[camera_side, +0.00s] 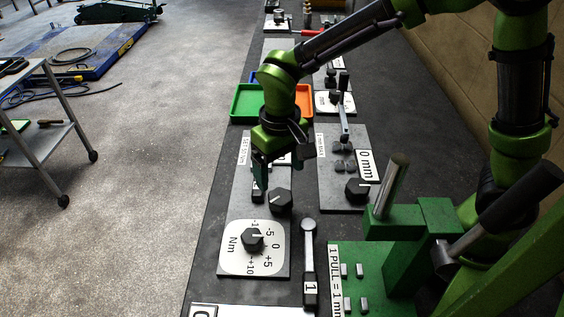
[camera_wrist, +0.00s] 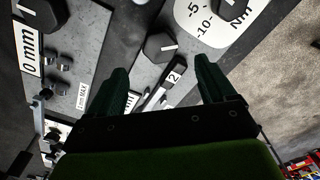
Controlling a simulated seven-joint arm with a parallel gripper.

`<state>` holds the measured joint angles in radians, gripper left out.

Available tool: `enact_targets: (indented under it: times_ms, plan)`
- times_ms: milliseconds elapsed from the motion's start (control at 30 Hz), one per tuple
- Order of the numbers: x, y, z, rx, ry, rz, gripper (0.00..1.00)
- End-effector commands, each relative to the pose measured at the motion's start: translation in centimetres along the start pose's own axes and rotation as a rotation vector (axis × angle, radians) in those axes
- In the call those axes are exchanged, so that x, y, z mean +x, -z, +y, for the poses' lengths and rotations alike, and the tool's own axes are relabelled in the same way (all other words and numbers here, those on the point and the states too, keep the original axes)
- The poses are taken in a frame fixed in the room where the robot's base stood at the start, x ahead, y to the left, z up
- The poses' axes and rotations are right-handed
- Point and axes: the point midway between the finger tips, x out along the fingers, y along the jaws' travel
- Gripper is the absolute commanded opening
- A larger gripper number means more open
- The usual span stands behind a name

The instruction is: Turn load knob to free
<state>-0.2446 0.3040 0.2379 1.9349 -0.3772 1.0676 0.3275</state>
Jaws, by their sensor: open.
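A black hexagonal knob (camera_side: 279,201) with a white pointer line sits on the grey panel behind the Nm dial. It also shows in the wrist view (camera_wrist: 159,47), just beyond my fingertips. A second black knob (camera_side: 252,238) is on the white Nm dial plate (camera_side: 235,262). A third black knob (camera_side: 357,190) is on the "0 mm" panel. I cannot read "load" or "free" on any label. My gripper (camera_side: 264,181) is open above the panel, slightly behind the nearest knob. In the wrist view my gripper (camera_wrist: 161,70) has its fingers apart, with a black handle marked 2 (camera_wrist: 172,78) between them in the picture.
A wrench-like tool marked 1 (camera_side: 309,262) lies right of the dial panel. A green fixture (camera_side: 405,236) with a tilted metal cylinder (camera_side: 391,186) stands at right. Green (camera_side: 247,102) and orange (camera_side: 304,101) trays are behind my gripper.

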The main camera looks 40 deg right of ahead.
Motion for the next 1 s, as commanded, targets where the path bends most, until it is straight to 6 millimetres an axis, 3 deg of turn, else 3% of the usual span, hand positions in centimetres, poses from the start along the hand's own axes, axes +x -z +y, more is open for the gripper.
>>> enact_targets:
  times_ms: [100, 333, 500, 800, 1000]
  plan:
    - [2.8, -0.1, 0.0, -0.001, -0.002, -0.007, 0.83]
    - [6.3, -0.1, 0.0, -0.001, -0.001, -0.004, 0.83]
    - [7.5, 0.0, 0.0, -0.001, 0.0, -0.001, 0.83]
    - [7.6, 0.0, 0.0, -0.001, 0.0, 0.0, 0.83]
    - [7.6, 0.0, 0.0, -0.001, 0.0, 0.0, 0.53]
